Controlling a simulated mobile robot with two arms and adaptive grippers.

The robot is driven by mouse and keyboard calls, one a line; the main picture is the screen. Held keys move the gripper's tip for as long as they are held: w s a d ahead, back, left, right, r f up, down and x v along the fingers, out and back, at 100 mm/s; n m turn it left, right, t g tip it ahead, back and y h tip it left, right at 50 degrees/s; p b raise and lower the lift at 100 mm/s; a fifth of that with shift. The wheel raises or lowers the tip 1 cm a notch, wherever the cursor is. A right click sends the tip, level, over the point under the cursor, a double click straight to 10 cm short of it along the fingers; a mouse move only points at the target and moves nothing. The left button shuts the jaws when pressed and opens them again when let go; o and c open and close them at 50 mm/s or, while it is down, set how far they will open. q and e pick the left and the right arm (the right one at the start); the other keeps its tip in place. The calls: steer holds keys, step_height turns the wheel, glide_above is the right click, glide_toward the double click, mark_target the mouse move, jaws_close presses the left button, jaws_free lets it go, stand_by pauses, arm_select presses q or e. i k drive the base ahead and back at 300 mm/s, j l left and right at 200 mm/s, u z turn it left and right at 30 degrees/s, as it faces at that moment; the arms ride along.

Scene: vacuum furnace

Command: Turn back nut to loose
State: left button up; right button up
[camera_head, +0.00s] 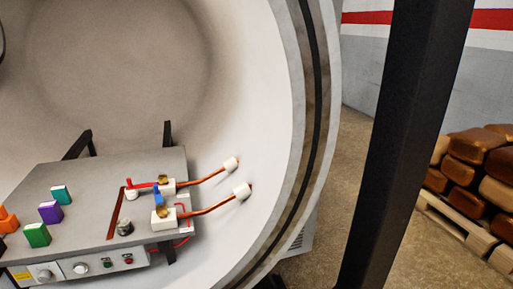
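Two white terminal blocks stand on the grey panel (80,180) inside the round furnace chamber. The farther block (167,188) has a small brass nut-like piece (162,179) on top, and a red lever (143,182) reaches left from it. The nearer block (165,222) has a similar brass piece (161,212) and an upright blue lever (158,194). The pieces are too small to tell how tight they are. A copper rod runs from each block to a white fitting on the chamber wall. Neither of my grippers can be made out.
Purple (50,212), green (37,235), teal (61,195) and orange (7,220) blocks stand on the panel's left. A dark knob (124,227) stands near the blocks. The chamber rim (318,120) and a black post (405,140) stand right. Brown sacks (480,150) lie on a pallet.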

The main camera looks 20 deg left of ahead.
mark_target(162, 178)
steer(key=u, duration=1.6)
